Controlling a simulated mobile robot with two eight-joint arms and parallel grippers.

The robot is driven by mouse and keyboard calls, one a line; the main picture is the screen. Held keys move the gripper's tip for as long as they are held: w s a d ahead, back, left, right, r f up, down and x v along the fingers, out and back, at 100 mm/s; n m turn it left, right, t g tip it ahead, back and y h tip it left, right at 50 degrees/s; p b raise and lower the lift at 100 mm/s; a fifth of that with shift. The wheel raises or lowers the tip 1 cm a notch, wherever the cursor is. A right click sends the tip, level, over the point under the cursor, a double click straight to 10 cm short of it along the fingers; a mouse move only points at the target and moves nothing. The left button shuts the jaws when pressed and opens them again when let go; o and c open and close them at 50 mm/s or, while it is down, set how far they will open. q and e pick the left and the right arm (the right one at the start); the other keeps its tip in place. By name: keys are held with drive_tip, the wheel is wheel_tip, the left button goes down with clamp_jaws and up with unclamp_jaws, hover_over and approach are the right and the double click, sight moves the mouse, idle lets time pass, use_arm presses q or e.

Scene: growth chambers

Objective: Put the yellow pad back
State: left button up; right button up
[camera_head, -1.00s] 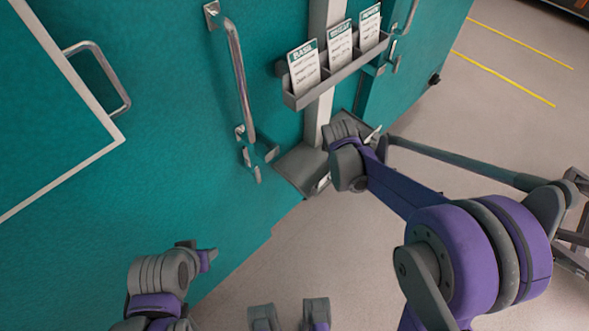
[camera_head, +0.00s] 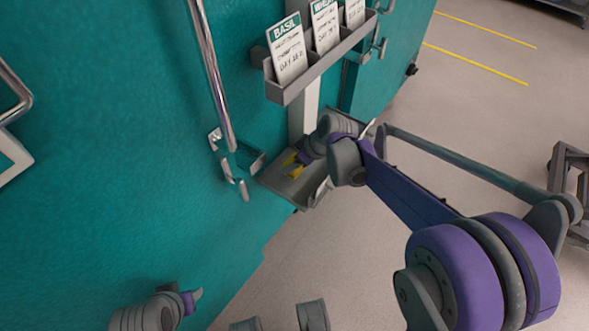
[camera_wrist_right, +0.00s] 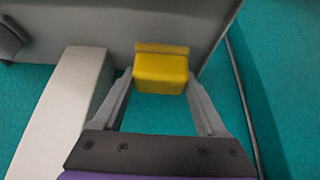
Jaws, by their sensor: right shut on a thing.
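The yellow pad (camera_wrist_right: 161,70) is a small block with a raised back edge, between the fingertips of my right gripper (camera_wrist_right: 160,84). My right gripper is shut on it. The pad's far side is up against or very near a grey surface; I cannot tell if they touch.
A grey rack (camera_head: 318,66) of label cards, one reading BASIL, is fixed to the post above my right gripper. A long door handle (camera_head: 212,75) and a latch (camera_head: 238,160) are on the teal door to the left. Open floor (camera_head: 440,130) lies to the right.

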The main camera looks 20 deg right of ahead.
wheel_tip(320, 180, down, 4)
drive_tip(key=shift+r+b, duration=0.25)
drive_tip(key=shift+b, duration=0.25)
drive_tip(key=o, duration=1.1)
drive_tip(key=p+v, duration=0.3)
drive_tip(key=v, duration=0.8)
drive_tip(key=s+f+m+h, duration=0.1)
drive_tip(key=s+m, duration=0.1)
drive_tip(key=s, duration=0.6)
drive_tip(key=s+m+h, duration=0.1)
drive_tip(key=s+m, duration=0.2)
drive_tip(key=s, duration=0.5)
drive_tip(key=s+f+m+h, duration=0.1)
drive_tip(key=s+m, duration=0.1)
drive_tip(key=s, duration=0.6)
drive_tip(key=shift+s+a+f+m+h, duration=0.2)
drive_tip(key=shift+a+f+m+h, duration=0.05)
drive_tip(key=shift+f+m+h, duration=0.1)
